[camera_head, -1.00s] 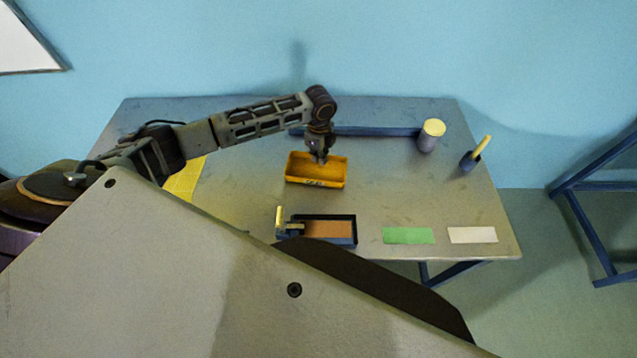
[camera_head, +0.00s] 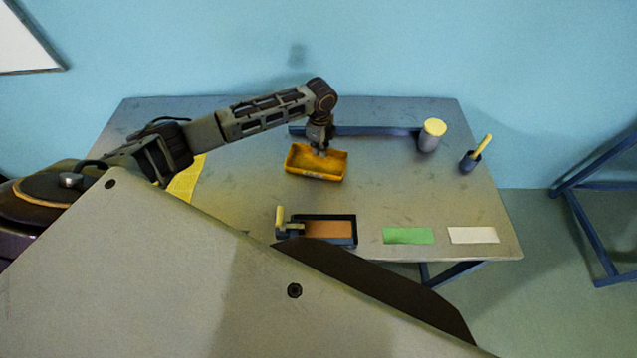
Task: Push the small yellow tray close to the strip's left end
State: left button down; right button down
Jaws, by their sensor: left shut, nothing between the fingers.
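The small yellow tray (camera_head: 302,170) sits on the table, left of its middle and a little in front of the dark blue strip (camera_head: 375,132). The strip lies along the back of the table, its left end just behind the tray, with a small gap of table showing. My left gripper (camera_head: 320,150) points down at the tray's back part, shut with nothing held; its fingertips are small here, and I cannot tell which wall they touch. My right gripper is not in view.
A grey cup with a yellow top (camera_head: 431,140) stands at the strip's right end, with a small holder (camera_head: 470,162) beyond it. A dark tray with a brown inside (camera_head: 330,230), a green card (camera_head: 408,236) and a white card (camera_head: 473,235) lie along the front.

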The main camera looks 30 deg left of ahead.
pick_arm(q)
jog(key=shift+w+a, duration=0.2)
jog(key=shift+w, duration=0.35)
jog(key=shift+w+a, duration=0.2)
jog(key=shift+w, duration=0.35)
jog(key=shift+w+a+b, duration=0.15)
jog(key=shift+w+b, duration=0.2)
jog(key=shift+w+a, duration=0.1)
jog(key=shift+w, duration=0.1)
jog(key=shift+w+a+b, duration=0.25)
jog(key=shift+w, duration=0.3)
jog(key=shift+w+a+b, duration=0.2)
jog(key=shift+w+b, duration=0.05)
jog(key=shift+w, duration=0.25)
jog(key=shift+s, duration=0.1)
jog(key=shift+s+d+p, duration=0.15)
jog(key=shift+s+p, duration=0.05)
jog(key=shift+p, duration=0.4)
jog(key=shift+s+d+p, duration=0.1)
jog(key=shift+s+p, duration=0.15)
jog(key=shift+p, duration=0.1)
